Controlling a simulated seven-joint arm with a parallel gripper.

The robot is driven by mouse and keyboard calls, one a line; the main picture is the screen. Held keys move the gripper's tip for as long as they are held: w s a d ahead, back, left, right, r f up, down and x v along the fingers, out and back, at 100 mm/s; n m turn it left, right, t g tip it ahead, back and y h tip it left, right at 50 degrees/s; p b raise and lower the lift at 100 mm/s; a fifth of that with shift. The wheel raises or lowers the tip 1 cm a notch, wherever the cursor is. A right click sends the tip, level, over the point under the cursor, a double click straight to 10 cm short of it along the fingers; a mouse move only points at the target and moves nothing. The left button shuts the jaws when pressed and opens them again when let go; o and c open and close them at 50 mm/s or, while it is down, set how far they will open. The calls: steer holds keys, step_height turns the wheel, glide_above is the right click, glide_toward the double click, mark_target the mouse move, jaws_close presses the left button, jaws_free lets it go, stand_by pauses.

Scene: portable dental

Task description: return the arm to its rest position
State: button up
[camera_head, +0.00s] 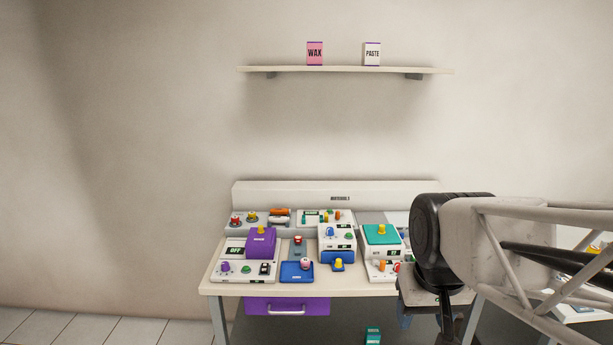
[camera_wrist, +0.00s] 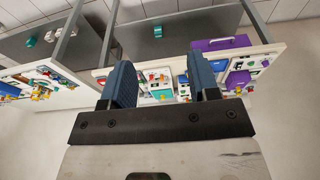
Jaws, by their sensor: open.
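My gripper (camera_wrist: 161,64) shows in the wrist view with its two blue fingers spread apart and nothing held between them. The bench lies beyond the fingers there, seen upside down. In the head view my arm comes in from the right, and the gripper hangs low at the bench's front right, mostly hidden behind the dark wrist joint. Part of a blue finger shows there.
The bench (camera_head: 222,284) carries several colored devices, including a purple-topped unit (camera_head: 261,243) and a teal-topped unit (camera_head: 381,235). A purple drawer (camera_head: 262,306) is under its front edge. A wall shelf (camera_head: 345,69) holds a WAX box (camera_head: 315,53) and a PASTE box (camera_head: 372,54).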

steer(key=s+f, duration=0.3)
steer(key=s, duration=0.3)
steer(key=shift+s+d, duration=0.15)
steer(key=shift+s, duration=0.05)
steer(key=shift+c, duration=0.4)
stand_by(0.5)
